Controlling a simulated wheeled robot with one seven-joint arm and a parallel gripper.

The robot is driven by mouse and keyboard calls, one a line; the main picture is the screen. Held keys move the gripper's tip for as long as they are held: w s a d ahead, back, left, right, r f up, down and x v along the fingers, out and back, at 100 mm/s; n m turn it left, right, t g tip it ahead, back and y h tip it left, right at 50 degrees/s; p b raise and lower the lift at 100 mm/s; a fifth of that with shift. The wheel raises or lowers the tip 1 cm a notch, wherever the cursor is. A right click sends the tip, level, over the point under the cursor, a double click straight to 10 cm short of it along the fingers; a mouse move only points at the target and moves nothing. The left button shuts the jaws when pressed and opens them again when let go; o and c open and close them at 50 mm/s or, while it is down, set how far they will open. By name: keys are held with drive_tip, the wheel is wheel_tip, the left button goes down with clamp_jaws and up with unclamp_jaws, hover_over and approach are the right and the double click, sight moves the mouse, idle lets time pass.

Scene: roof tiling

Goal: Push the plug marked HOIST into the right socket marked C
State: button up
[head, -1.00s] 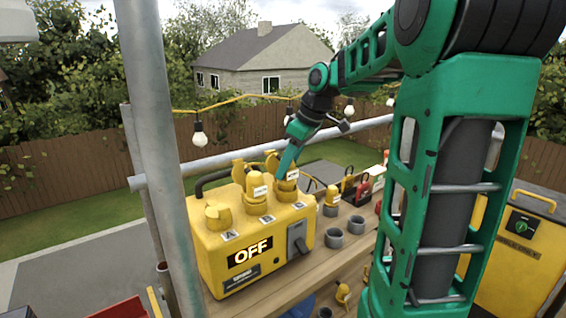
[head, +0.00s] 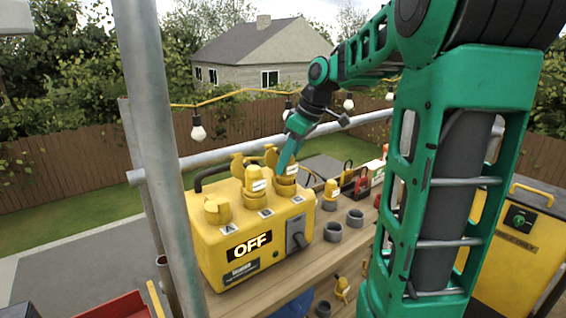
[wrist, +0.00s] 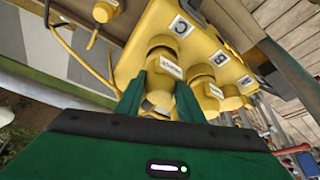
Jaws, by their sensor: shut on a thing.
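The yellow power box (head: 215,265) stands on a wooden plank, with sockets marked A, B and C along its top and a display reading OFF. My gripper (head: 284,165) is shut on a yellow plug (head: 291,171) with a white label, at the right socket C (head: 285,188). In the wrist view my gripper's fingers (wrist: 158,98) flank the plug (wrist: 158,92), close to the C label (wrist: 181,27). The label's word is too small to read surely. How deep the plug sits is hidden. Another labelled yellow plug (head: 256,186) stands in the middle socket B.
Socket A (head: 217,209) has a yellow cap. A grey lever (head: 296,233) is on the box front. Grey cups (head: 332,231) and a further yellow plug (head: 331,189) stand to the right. A scaffold pole (head: 160,150) rises at the left; a rail runs behind.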

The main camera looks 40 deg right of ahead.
drive_tip(key=shift+f, duration=0.55)
idle(0.7)
drive_tip(key=o, duration=0.9)
drive_tip(key=v, duration=1.1)
drive_tip(key=shift+a+f, duration=0.1)
idle(0.6)
drive_tip(key=s+a+f+m+g+h, duration=0.1)
drive_tip(key=s+a+f+m+g, duration=0.1)
drive_tip(key=s+f+m, duration=0.4)
drive_tip(key=s+a+f+m+g+h, duration=0.1)
drive_tip(key=s+f+m, duration=0.5)
drive_tip(key=s+f, duration=0.8)
drive_tip(key=s+a+g, duration=0.1)
drive_tip(key=s+a, duration=0.1)
drive_tip(key=s, duration=0.2)
drive_tip(key=shift+s+f, duration=0.25)
drive_tip(key=shift+s, duration=0.15)
